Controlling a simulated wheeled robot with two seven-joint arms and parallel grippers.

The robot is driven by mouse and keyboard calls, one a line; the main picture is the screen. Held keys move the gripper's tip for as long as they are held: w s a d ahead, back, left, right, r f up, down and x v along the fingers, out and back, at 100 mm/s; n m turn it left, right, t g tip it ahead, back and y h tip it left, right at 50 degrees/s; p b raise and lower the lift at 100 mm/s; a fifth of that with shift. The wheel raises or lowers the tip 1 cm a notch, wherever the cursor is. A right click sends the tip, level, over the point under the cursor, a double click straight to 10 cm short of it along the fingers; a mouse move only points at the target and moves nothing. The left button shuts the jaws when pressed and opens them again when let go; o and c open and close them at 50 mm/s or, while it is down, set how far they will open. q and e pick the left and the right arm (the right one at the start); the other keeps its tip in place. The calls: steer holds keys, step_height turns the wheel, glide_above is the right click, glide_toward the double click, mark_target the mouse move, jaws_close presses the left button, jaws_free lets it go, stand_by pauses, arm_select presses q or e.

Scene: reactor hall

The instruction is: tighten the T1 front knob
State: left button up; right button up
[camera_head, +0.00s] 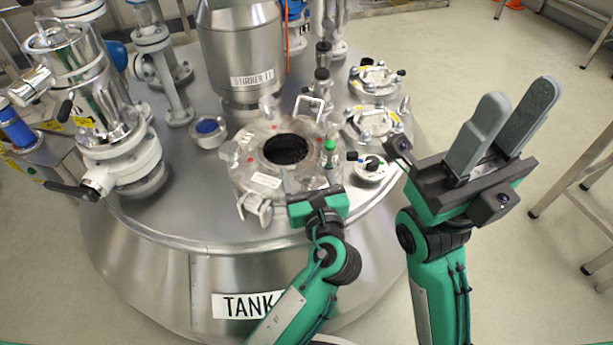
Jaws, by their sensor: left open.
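The tank (160,220), labelled TANK, has a round metal manway cover (245,165) with a dark opening (286,150) at its centre. Knobs and clamps sit around its rim, including a metal clamp (257,209) at the front left. I cannot tell which is the T1 front knob; it may be hidden behind my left gripper. My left gripper (302,184) is open at the front edge of the cover. Its fingers are small and hard to make out against the metal, and contact cannot be told. My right gripper (520,100) is open and empty, right of the tank, fingers pointing up.
A stirrer housing (240,55) stands behind the cover. A green-capped fitting (329,152) rises close to the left gripper's right. Small flanged ports (372,122) lie to the right. A tall valve assembly (110,110) stands at the left. Floor (460,50) is clear at the upper right.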

arm_select(q)
steer(key=shift+w, duration=0.3)
